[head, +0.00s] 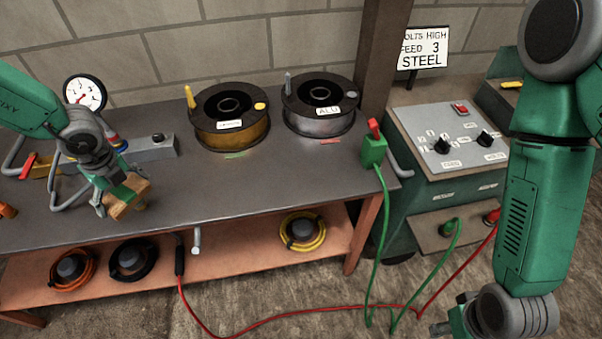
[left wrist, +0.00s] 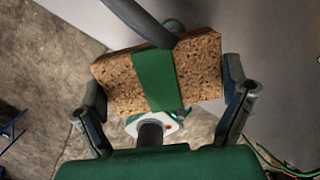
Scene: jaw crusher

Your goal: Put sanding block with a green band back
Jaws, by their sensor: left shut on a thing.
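The sanding block (head: 132,203) is a tan, cork-like block with a green band, near the left front edge of the bench. My left gripper (head: 120,198) is shut on it and holds it near the bench's front edge; I cannot tell whether it touches the bench. In the left wrist view the block (left wrist: 205,73) sits between the two fingers of the gripper (left wrist: 165,105), with the green band around its middle. A dark grey bar (left wrist: 140,20) crosses in front of the block's upper edge. My right gripper (head: 450,325) is partly cut off at the bottom right, away from the block.
A pressure gauge (head: 85,92) and a grey block (head: 152,147) stand behind my left gripper. Two wire spools (head: 230,112) (head: 320,103) stand at the bench's back. A green clamp (head: 373,150) sits at the right corner. The middle of the bench top (head: 250,185) is clear.

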